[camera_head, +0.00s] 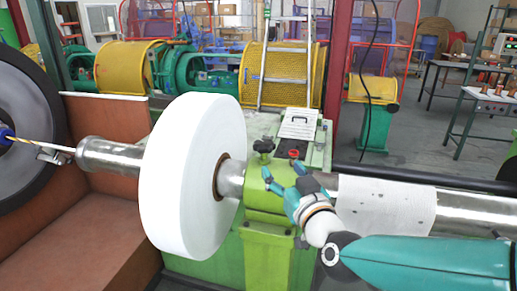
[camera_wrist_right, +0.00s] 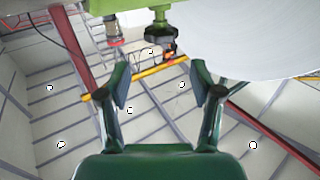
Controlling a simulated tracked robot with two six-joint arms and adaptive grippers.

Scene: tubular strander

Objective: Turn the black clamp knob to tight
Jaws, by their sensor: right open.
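The black clamp knob (camera_head: 263,146) sits on top of the green clamp block (camera_head: 265,195), just right of the large white reel (camera_head: 192,170). In the right wrist view the black knob (camera_wrist_right: 165,39) shows beyond the fingers, near the top and roughly between them. My right gripper (camera_head: 281,171) reaches in from the right, close to the knob on its near side. In the right wrist view my right gripper (camera_wrist_right: 160,80) has its fingers spread, with nothing between them. The knob appears apart from the fingers. My left gripper does not show.
A red knob (camera_head: 293,153) stands just right of the black one. A metal shaft (camera_head: 470,209) runs right from the clamp block, and the spindle (camera_head: 110,154) shows left of the reel. The reel's face (camera_wrist_right: 245,38) fills the wrist view's upper right.

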